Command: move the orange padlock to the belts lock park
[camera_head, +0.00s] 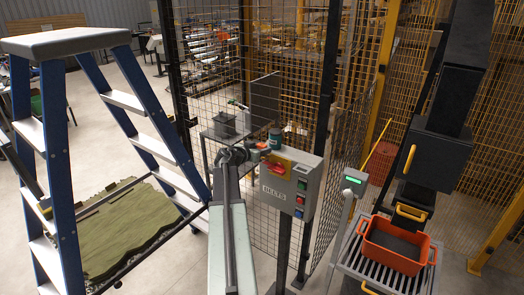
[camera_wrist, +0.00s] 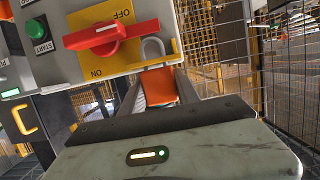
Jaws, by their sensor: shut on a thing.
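My gripper (camera_head: 252,153) is shut on the orange padlock (camera_wrist: 162,84) beside the top of the grey BELTS control box (camera_head: 286,192). In the wrist view, the padlock's orange body sits between my two fingers (camera_wrist: 158,90). Its grey shackle (camera_wrist: 153,49) points away from my gripper and overlaps the edge of the yellow OFF/ON plate (camera_wrist: 122,62). I cannot tell if the shackle passes through anything. A red switch handle (camera_wrist: 110,34) lies across that plate, next to the shackle. I cannot pick out the belts lock park as a separate place.
A blue can (camera_head: 274,138) stands at the box top. A green START button (camera_wrist: 37,29) is on the box. A wire mesh fence (camera_head: 222,75) stands behind. A blue stepladder (camera_head: 60,150) is at left, an orange crate (camera_head: 397,244) on rollers at right.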

